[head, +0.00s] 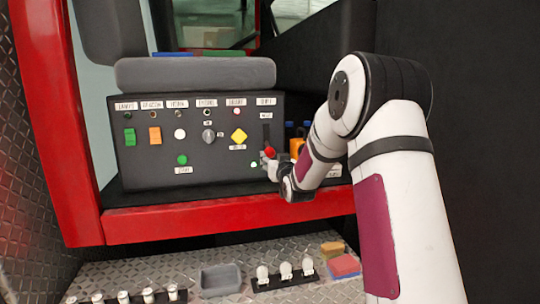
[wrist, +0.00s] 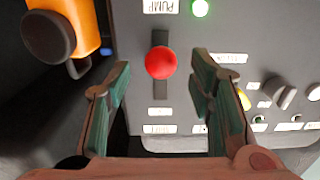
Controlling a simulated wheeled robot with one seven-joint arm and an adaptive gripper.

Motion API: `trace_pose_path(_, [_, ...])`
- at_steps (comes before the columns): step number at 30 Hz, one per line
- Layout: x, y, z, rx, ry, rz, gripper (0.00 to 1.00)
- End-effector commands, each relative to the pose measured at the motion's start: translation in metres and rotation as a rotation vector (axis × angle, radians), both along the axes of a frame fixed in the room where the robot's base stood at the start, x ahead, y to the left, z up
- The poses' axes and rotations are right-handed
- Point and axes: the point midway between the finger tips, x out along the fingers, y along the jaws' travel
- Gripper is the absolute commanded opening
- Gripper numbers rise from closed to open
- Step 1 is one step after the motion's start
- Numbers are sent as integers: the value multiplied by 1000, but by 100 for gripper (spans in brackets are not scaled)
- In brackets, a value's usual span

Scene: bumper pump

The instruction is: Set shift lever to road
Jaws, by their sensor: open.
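The shift lever's red knob (wrist: 160,63) stands in a dark vertical slot in the black control panel (head: 150,170). In the head view the red knob (head: 270,152) is low in the slot, under the SHIFT label (head: 266,101). My gripper (wrist: 161,72) is open, its green-padded fingers to either side of the knob in the picture, with gaps visible. In the head view my arm hides part of the panel's lower right.
A lit green lamp (wrist: 200,8) is close to the PUMP label. A yellow knob (head: 239,135) and grey rotary knob (head: 208,135) are left of the lever. An orange object (wrist: 62,35) stands beside my gripper. A red sill (head: 160,222) runs below the panel.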

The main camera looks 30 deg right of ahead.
Motion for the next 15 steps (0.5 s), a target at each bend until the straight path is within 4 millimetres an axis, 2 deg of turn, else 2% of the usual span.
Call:
trace_pose_path(1, [10, -2, 0, 0, -2, 1, 49])
trace_pose_path(6, [34, -9, 0, 1, 0, 1, 49])
trace_pose_path(15, [52, -14, 0, 0, 0, 1, 49])
